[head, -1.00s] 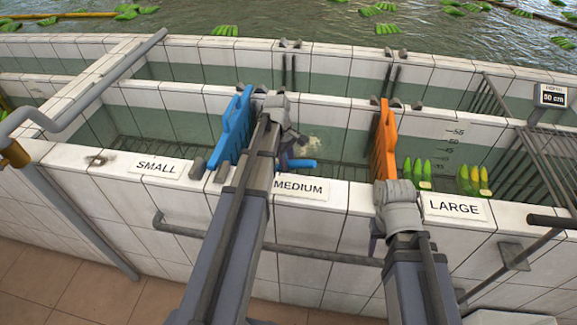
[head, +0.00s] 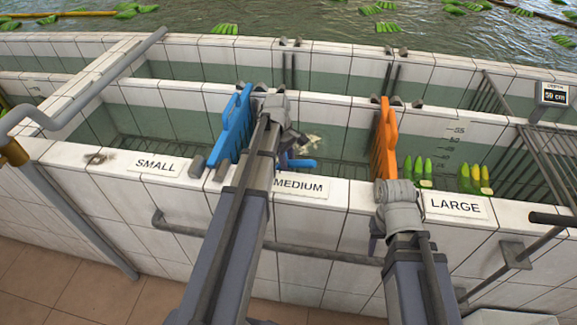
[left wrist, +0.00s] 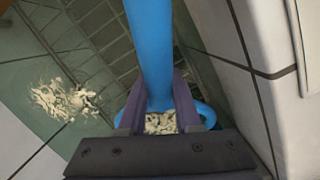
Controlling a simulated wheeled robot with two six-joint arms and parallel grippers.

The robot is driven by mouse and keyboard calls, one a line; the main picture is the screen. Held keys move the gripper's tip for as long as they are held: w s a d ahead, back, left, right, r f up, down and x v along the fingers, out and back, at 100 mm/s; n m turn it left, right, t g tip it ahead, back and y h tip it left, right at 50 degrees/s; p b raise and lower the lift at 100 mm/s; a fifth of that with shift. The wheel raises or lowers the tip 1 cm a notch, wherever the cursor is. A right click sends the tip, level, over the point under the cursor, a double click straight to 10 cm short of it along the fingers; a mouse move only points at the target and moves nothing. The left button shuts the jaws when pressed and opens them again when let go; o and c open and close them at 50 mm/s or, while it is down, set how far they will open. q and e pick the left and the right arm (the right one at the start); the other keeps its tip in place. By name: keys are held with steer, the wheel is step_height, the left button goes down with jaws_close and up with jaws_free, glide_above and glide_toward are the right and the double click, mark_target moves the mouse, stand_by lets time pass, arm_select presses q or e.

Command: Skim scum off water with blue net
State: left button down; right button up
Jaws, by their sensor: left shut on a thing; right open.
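My left gripper (head: 287,153) is over the middle compartment, shut on the handle of the blue net (head: 302,163). In the left wrist view the blue handle (left wrist: 152,50) runs between the fingers (left wrist: 160,108). Part of the blue hoop (left wrist: 206,115) shows beside them, with pale scum (left wrist: 162,124) seen between the fingers; whether it lies in the net is unclear. Another pale scum patch (left wrist: 65,100) is on the water to the left. In the head view scum (head: 313,142) shows past the gripper. My right gripper (head: 376,230) is open outside the front wall, mostly hidden by its wrist.
A blue divider (head: 234,125) and an orange divider (head: 386,140) flank the middle compartment. The tiled front wall (head: 335,195) bears the SMALL, MEDIUM and LARGE signs. A grey pipe (head: 95,92) crosses at left.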

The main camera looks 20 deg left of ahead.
step_height(320, 180, up, 24)
steer(key=p, duration=2.3)
